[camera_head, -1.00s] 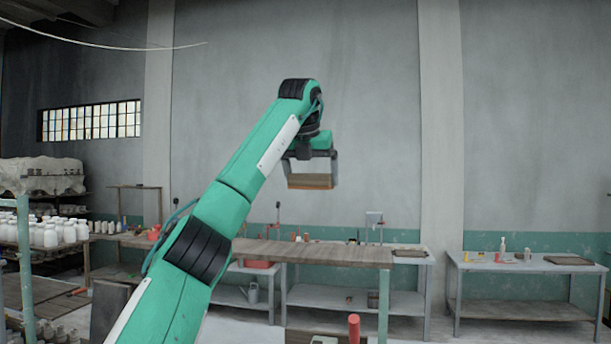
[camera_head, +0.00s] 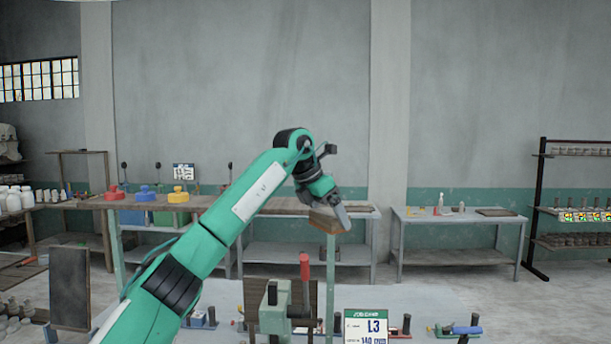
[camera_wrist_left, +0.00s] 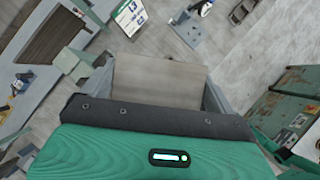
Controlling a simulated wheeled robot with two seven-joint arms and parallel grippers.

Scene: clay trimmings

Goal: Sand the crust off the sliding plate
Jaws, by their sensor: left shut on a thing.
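My left gripper (camera_head: 332,214) is shut on a brown sanding block (camera_head: 324,221) and holds it in the air, tilted. In the left wrist view the block (camera_wrist_left: 160,80) sits between the two grey fingers. A green fixture (camera_head: 270,310) with an upright red handle (camera_head: 304,268) stands on the near bench, below the block. A dark brown plate (camera_head: 312,295) is beside it, partly hidden; it also shows in the left wrist view (camera_wrist_left: 48,38). I cannot tell for sure that this is the sliding plate, and no crust is clear. My right gripper is not in view.
A sign marked L3 (camera_head: 366,327) stands at the front of the near bench (camera_head: 400,296). Small tools with red and blue handles (camera_head: 462,330) lie along it. Red, blue and yellow knobs (camera_head: 147,192) are at the left. A grey table (camera_head: 460,214) stands behind.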

